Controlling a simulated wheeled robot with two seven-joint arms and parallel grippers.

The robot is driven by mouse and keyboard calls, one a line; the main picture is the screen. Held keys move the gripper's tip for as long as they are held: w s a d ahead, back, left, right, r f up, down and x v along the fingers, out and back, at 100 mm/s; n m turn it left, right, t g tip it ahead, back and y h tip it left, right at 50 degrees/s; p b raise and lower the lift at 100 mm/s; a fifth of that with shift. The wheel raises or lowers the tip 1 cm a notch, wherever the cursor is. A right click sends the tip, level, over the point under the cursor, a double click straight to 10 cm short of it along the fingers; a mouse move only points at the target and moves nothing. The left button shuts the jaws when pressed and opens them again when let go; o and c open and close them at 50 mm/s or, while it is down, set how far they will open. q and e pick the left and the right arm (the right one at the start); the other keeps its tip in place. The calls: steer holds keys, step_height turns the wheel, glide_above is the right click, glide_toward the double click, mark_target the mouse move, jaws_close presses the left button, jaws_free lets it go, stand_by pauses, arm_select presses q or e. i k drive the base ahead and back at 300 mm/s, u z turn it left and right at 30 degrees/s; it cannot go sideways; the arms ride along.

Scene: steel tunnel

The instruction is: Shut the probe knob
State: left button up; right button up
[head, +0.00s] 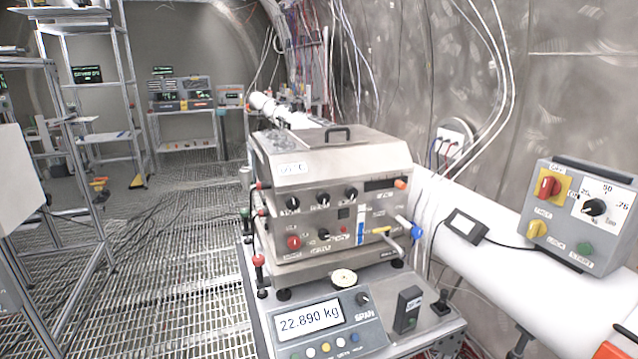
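A steel instrument box (330,160) with a carry handle stands on a bench in the head view. Its front has a row of black knobs: a left one (292,203), a middle one (323,198) and a right one (350,194). Below them are a red knob (293,242) and a smaller black knob (323,235). A yellow-handled lever (381,231) and a blue knob (416,231) are at the lower right. The labels are too small to read, so I cannot tell which is the probe knob or its setting. Neither gripper shows.
A scale display (310,318) reading 22.890 kg sits at the bench front, beside a small dark box (408,309). A grey control box (580,215) is on the right, by a white pipe (470,215). Grated floor (170,270) is open left of the bench.

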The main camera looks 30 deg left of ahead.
mark_target(351, 193)
steer(key=k, duration=0.5)
steer(key=u, duration=1.2)
steer(key=i, duration=0.7)
steer(key=z, duration=1.8)
